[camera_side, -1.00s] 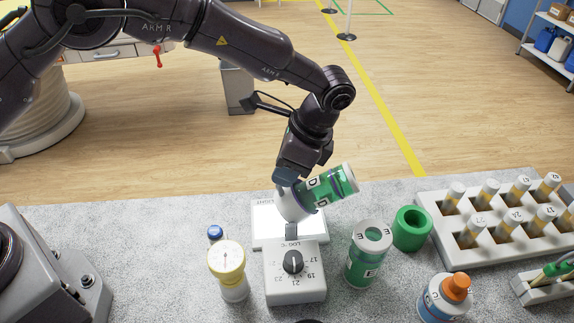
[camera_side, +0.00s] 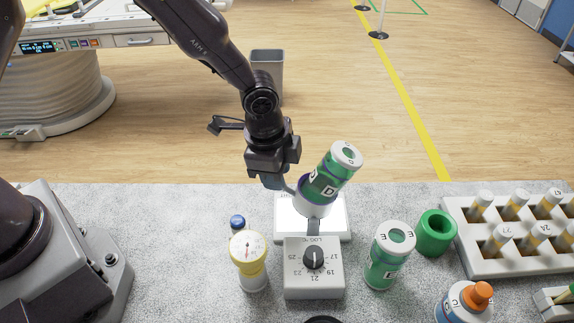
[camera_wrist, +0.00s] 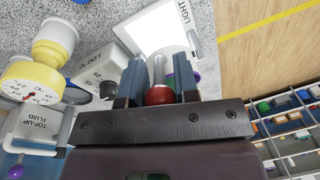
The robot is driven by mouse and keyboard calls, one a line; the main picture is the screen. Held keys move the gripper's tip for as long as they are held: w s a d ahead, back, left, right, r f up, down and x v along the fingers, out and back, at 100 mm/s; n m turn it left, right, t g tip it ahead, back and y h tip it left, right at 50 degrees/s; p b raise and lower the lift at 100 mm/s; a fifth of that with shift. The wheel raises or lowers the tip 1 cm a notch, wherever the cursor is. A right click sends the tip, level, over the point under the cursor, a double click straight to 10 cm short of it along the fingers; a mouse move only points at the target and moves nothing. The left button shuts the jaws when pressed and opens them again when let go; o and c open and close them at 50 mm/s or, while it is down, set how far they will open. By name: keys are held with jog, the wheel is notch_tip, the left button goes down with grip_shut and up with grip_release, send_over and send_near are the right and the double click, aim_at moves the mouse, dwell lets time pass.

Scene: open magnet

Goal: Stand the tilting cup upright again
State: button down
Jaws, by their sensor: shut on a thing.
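The white tilting cup (camera_side: 312,203) has a purple rim and holds a green vial marked D (camera_side: 332,172). Cup and vial lean to the upper right, partly upright, above a white light plate (camera_side: 337,236). My gripper (camera_side: 277,182) is at the cup's left, shut on a thin grey lever that seems to run to the cup. In the wrist view the lever (camera_wrist: 158,68), with a red knob (camera_wrist: 159,95) at its near end, lies between my two fingers (camera_wrist: 160,82). The cup is mostly hidden there; a bit of purple shows behind the right finger.
A dial box (camera_side: 314,283) stands just in front of the cup. A yellow-topped gauge (camera_side: 249,250) is left of it; a green vial marked E (camera_side: 383,272) and a green ring (camera_side: 435,232) are right. A vial rack (camera_side: 482,266) fills the far right.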

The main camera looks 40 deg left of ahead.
jog(key=shift+s+a+f, duration=0.5)
jog(key=shift+s+f, duration=0.1)
jog(key=shift+f, duration=0.25)
jog(key=c, duration=0.9)
grip_release()
jog(key=shift+w+r, duration=0.1)
jog(key=r, duration=0.4)
jog(key=s+r, duration=0.1)
jog(key=r, duration=0.7)
jog(key=shift+s+r, duration=0.35)
jog(key=shift+s, duration=0.05)
